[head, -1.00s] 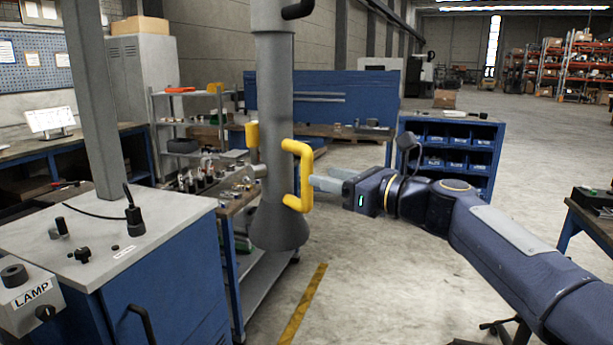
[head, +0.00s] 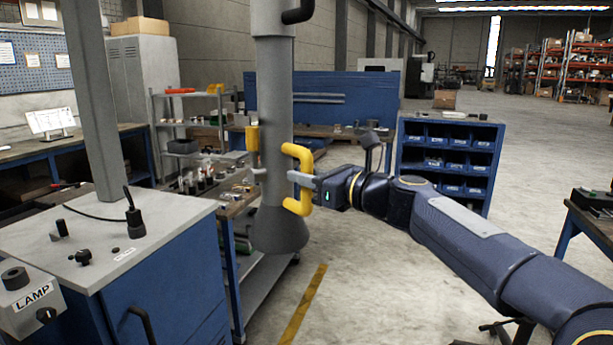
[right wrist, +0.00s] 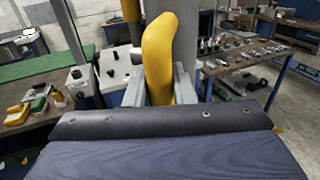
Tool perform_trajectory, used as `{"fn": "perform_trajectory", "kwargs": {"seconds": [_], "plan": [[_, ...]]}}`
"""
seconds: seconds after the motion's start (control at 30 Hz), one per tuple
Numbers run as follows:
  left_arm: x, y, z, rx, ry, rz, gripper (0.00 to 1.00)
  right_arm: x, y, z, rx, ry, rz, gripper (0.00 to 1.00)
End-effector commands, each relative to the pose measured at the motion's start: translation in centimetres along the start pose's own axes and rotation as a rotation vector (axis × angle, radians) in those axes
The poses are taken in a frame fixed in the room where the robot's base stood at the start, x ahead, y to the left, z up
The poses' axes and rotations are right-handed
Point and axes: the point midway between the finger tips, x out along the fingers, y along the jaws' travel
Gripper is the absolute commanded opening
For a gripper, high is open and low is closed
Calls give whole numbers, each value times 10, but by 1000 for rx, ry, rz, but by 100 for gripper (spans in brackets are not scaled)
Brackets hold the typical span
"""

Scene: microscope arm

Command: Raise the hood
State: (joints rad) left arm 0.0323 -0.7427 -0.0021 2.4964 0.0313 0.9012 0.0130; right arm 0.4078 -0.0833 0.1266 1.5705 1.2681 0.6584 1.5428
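The hood (head: 277,232) is a grey flared cone at the lower end of a thick vertical grey tube. A yellow handle (head: 304,199) stands out from its right side; a second yellow handle (head: 252,138) shows on the left side. My right gripper (head: 302,178) is at the right handle, one finger across its upright bar. In the right wrist view the yellow handle (right wrist: 161,60) lies between both fingers, with no clear gap on either side. A small grey stub (head: 259,171) shows beside the left handle. My left arm is not in view.
A blue cabinet (head: 165,275) with a grey top, a pole and a LAMP box (head: 30,297) stands at the front left. A bench with small parts stands behind the hood. A blue bin rack (head: 450,155) stands behind my right arm. Floor right of the hood is clear.

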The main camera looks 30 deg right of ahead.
Motion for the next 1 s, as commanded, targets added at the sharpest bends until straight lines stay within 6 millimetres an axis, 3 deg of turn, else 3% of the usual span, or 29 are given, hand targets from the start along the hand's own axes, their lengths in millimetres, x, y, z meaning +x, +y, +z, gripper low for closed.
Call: {"fn": "perform_trajectory", "kwargs": {"seconds": [0.37, 0.47, 0.8, 1.0], "plan": [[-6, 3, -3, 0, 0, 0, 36, 0, 0, 8, -1, 0, 0, 0], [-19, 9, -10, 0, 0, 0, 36, 0, 0, 24, -1, -1, 1, 0], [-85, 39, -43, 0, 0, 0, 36, 0, 0, 106, -2, -2, 0, 0], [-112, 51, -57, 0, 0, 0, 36, 0, 0, 141, -1, -3, -1, 0]]}}
